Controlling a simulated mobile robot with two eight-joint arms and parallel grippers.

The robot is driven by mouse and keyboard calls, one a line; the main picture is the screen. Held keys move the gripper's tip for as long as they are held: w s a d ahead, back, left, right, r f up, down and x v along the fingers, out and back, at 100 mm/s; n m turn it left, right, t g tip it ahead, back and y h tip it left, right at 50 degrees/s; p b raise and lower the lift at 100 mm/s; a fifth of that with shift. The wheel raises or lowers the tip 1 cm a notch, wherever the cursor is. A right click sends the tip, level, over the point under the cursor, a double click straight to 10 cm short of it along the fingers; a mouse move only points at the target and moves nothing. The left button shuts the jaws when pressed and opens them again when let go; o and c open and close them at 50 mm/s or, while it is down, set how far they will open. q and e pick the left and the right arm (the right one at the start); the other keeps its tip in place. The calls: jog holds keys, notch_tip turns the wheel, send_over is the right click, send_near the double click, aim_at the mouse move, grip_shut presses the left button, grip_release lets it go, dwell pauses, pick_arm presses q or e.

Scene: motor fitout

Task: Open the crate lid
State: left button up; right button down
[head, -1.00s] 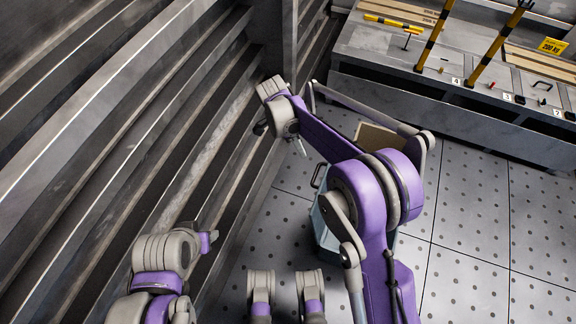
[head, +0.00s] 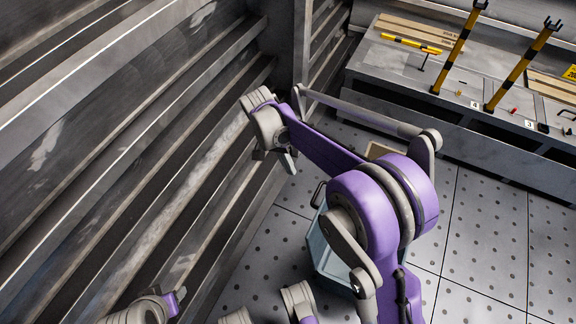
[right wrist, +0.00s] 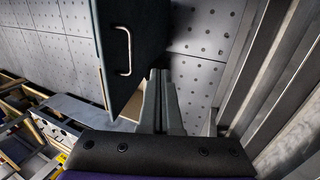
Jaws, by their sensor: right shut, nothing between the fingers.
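The pale blue crate (head: 318,255) stands on the floor in the head view, largely hidden behind my right arm. A dark handle (head: 317,193) shows at its far left. In the right wrist view the crate (right wrist: 133,20) is a blue-grey box at the top, with a metal handle (right wrist: 126,50) on its shaded face. My right gripper (head: 288,161) is shut and empty, left of the crate near the slatted wall. Its fingers (right wrist: 160,75) appear just right of the handle in the right wrist view, apart from it. I cannot make out the lid's state.
A slatted metal wall (head: 120,170) runs along the left, close to my right gripper. A bench (head: 450,80) with yellow-black posts stands at the back right. A tan piece (head: 378,150) shows behind my arm. The perforated floor (head: 480,240) is clear on the right.

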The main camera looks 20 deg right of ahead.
jog(key=s+d+f+b, duration=0.2)
jog(key=s+d+f, duration=0.2)
jog(key=s+f, duration=0.1)
jog(key=shift+f, duration=0.6)
